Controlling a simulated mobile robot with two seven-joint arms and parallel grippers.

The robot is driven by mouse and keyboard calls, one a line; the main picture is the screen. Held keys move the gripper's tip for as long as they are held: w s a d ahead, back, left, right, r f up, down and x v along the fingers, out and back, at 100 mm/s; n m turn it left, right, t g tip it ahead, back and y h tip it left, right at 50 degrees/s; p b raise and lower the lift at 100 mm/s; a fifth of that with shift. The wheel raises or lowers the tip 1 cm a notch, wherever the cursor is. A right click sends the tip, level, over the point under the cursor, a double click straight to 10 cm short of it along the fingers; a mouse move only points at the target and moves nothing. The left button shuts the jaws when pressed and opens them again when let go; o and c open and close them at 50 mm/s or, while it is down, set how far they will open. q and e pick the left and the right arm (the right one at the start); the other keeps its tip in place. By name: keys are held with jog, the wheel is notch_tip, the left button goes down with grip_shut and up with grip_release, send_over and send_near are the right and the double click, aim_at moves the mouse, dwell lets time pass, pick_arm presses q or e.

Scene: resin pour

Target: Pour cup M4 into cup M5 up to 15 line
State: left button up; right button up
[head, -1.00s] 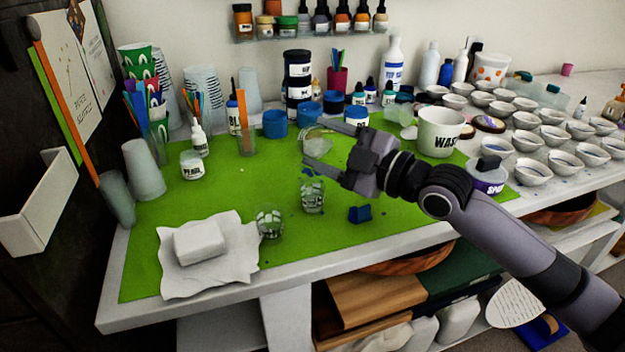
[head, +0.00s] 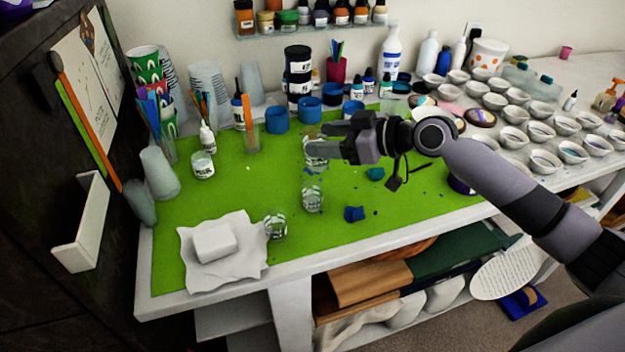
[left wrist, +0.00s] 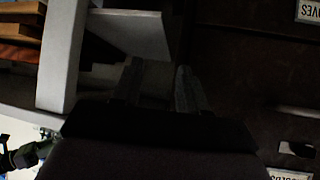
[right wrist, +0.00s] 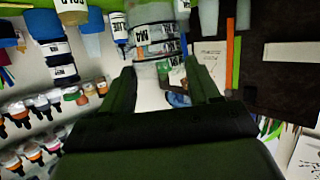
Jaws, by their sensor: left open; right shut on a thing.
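My right gripper (head: 312,148) is shut on a clear cup with dark and white markings (head: 318,158), above the green mat. The cup also shows between the fingertips in the right wrist view (right wrist: 152,38), with a label that looks like M4. Its contents are hard to tell. Two similar clear cups stand on the mat in the head view, one just below the gripper (head: 312,200) and one nearer the front left (head: 276,226). Their labels are too small to read, so I cannot tell which is M5. My left gripper (left wrist: 160,85) is open and empty, away from the table.
A small blue piece (head: 354,214) lies right of the cups. Stirring sticks, bottles and blue containers (head: 276,120) line the back. Many white bowls (head: 545,160) fill the right side.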

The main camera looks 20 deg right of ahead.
jog(key=shift+w, duration=0.1)
jog(key=shift+r, duration=1.05)
